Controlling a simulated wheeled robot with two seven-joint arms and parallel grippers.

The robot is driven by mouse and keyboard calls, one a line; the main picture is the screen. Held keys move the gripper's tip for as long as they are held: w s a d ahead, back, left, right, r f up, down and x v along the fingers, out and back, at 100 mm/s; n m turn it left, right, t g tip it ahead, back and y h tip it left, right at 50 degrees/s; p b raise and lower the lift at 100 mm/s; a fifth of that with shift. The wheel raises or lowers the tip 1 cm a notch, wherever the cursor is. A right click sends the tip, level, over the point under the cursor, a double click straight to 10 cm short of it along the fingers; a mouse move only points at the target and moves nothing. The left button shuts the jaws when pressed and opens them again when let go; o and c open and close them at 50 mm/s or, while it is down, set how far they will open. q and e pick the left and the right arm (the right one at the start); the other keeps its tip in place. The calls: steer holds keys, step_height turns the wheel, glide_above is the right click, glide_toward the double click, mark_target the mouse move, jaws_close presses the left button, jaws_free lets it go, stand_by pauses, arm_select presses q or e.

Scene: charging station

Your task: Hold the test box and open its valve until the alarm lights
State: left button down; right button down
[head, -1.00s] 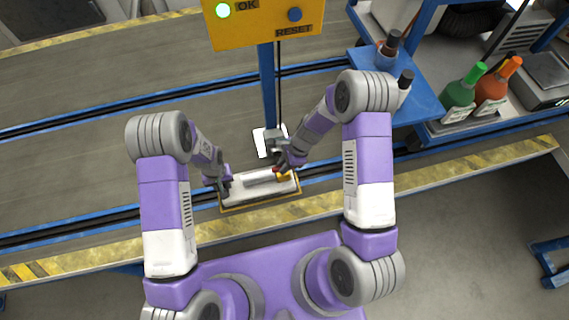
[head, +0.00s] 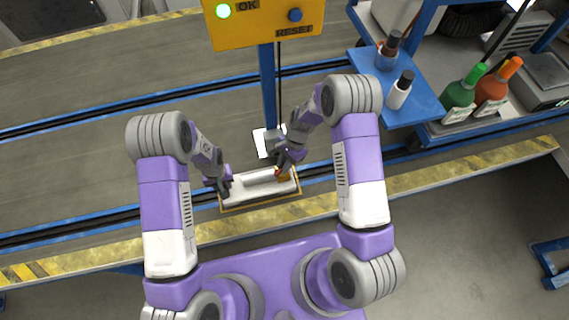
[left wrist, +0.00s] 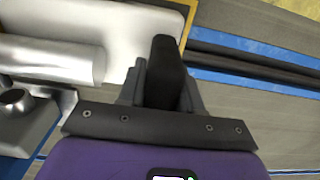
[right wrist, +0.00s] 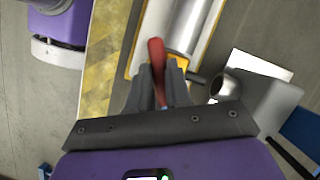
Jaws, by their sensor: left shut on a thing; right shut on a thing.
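The test box (head: 262,193) is a white tray with a yellow edge and a silver cylinder, low in front of me. My left gripper (head: 224,188) is at its left end. In the left wrist view its fingers are shut on a black handle (left wrist: 165,65) beside the white surface. My right gripper (head: 281,165) is at the box's right end. In the right wrist view it is shut on the red valve lever (right wrist: 157,58), next to the silver cylinder (right wrist: 188,25). The valve body is mostly hidden by the fingers.
A metal nozzle (right wrist: 226,85) sits close to the right gripper. A blue shelf (head: 408,105) with bottles is at the right.

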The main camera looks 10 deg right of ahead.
steer(key=n, duration=0.2)
steer(key=n+g+h, duration=0.1)
steer(key=n, duration=0.2)
steer(key=shift+w+a+n+h, duration=0.15)
steer(key=shift+n+h, duration=0.15)
steer(key=shift+n+g+h, duration=0.35)
steer(key=shift+n+h, duration=0.05)
steer(key=shift+n, duration=0.75)
steer(key=shift+n+g+h, duration=0.35)
steer(key=shift+n+h, duration=0.05)
steer(key=shift+n, duration=0.75)
steer(key=c, duration=1)
jaws_free()
steer(key=shift+c, duration=0.2)
steer(key=v, duration=0.7)
steer(key=shift+r, duration=0.3)
steer(key=shift+w, duration=0.1)
